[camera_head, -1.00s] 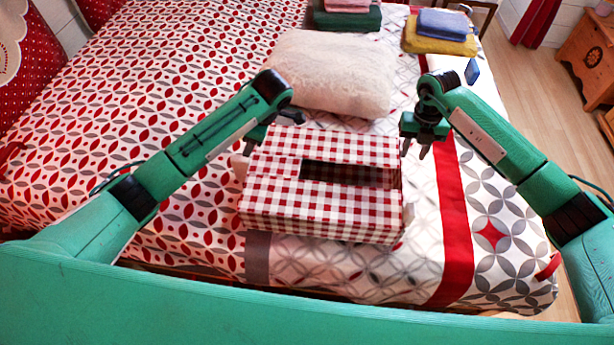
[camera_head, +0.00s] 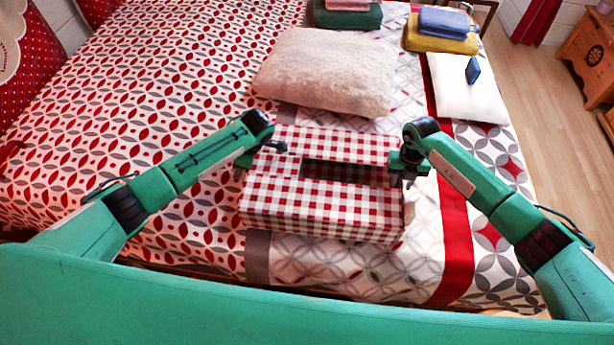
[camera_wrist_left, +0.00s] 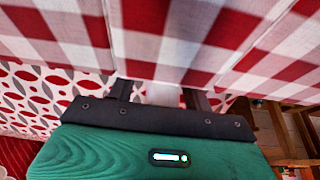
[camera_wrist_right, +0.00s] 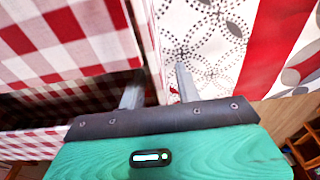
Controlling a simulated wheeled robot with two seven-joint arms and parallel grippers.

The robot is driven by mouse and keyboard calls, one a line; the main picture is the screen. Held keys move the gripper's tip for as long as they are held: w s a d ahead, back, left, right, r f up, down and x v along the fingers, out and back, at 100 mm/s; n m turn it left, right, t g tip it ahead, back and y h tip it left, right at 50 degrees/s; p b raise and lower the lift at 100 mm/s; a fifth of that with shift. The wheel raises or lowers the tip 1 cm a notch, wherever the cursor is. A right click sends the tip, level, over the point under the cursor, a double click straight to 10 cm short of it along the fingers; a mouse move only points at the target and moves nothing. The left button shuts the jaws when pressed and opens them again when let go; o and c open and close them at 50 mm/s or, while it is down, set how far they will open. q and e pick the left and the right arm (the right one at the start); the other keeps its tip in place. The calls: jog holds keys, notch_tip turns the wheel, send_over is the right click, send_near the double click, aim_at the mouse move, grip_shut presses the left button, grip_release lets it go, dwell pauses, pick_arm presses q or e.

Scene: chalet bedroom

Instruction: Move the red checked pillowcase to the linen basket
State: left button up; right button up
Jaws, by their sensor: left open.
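The red checked thing (camera_head: 320,205) lies on the bed's front part. It is box-shaped, with a long dark slot in its top. I see no other checked pillowcase, and I cannot make out a linen basket apart from it. My left gripper (camera_head: 243,172) is open at its left end; in the left wrist view the checked cloth (camera_wrist_left: 190,40) is close ahead, with a pale strip between the fingers. My right gripper (camera_head: 409,180) is open at its right end; in the right wrist view one finger is by the checked edge (camera_wrist_right: 70,40). Contact is unclear.
A fluffy white pillow (camera_head: 325,75) lies behind it. At right are a white cushion (camera_head: 465,95) with a small blue object (camera_head: 473,70) standing on it, and folded yellow (camera_head: 440,40) and blue (camera_head: 443,20) cloths. Bare floor (camera_head: 545,110) lies right of the bed.

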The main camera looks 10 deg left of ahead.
pick_arm(q)
jog(key=c, duration=0.7)
pick_arm(e)
jog(key=c, duration=0.7)
pick_arm(q)
grip_shut()
pick_arm(e)
grip_shut()
